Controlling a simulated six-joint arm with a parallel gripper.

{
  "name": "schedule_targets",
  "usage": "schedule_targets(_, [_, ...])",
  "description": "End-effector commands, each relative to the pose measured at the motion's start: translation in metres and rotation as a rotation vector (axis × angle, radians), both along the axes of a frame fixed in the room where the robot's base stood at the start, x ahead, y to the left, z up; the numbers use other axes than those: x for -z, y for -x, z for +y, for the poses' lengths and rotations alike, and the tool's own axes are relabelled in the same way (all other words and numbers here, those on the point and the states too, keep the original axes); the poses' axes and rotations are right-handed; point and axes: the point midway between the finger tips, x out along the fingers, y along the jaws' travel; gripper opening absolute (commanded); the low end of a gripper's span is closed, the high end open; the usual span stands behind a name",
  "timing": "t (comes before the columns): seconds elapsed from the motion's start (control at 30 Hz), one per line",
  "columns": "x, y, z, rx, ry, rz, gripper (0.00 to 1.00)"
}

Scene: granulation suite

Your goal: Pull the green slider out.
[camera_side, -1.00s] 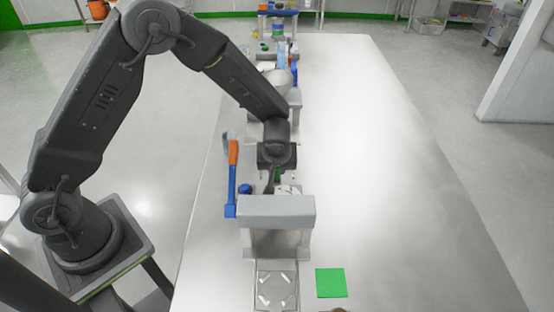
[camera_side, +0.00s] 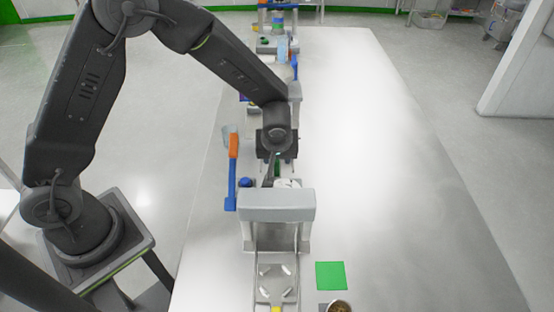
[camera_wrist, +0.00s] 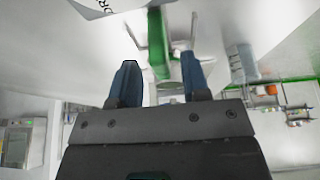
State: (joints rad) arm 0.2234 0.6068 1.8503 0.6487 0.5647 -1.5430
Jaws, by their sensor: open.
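The green slider (camera_wrist: 157,45) is an upright green bar in the wrist view. It stands ahead of and between my fingers, near the right one. In the side view a small green part (camera_side: 277,168) shows beneath my wrist, behind the grey bridge-shaped device (camera_side: 276,204). My gripper (camera_wrist: 158,68) is open, with one blue finger on each side and nothing held. Whether either finger touches the slider cannot be told. In the side view the gripper is partly hidden by my wrist and the device.
A green square (camera_side: 331,276) lies at the front right, with a small round bowl (camera_side: 338,306) at the lower edge. More equipment lines the table behind. The table's right side is clear.

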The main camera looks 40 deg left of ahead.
Motion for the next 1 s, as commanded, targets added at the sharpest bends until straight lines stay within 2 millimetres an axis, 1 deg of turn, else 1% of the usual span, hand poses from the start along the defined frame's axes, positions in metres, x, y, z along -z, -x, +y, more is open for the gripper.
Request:
schedule_targets(0.03, [-0.013, 0.003, -0.004, 0.003, 0.001, -0.005, 0.43])
schedule_targets(0.2, [-0.049, 0.014, -0.015, 0.003, 0.002, -0.004, 0.43])
schedule_targets(0.3, [-0.066, 0.019, -0.02, 0.002, 0.002, -0.003, 0.43])
schedule_targets(0.4, [-0.079, 0.023, -0.024, 0.002, 0.001, -0.002, 0.43])
schedule_targets(0.5, [-0.088, 0.026, -0.026, 0.003, 0.001, -0.001, 0.43])
schedule_targets(0.6, [-0.092, 0.027, -0.027, 0.001, 0.0, 0.001, 0.43])
schedule_targets(0.93, [-0.093, 0.028, -0.027, 0.001, 0.0, 0.001, 0.43])
schedule_targets(1.0, [-0.097, 0.03, -0.026, 0.008, 0.001, 0.001, 0.43])
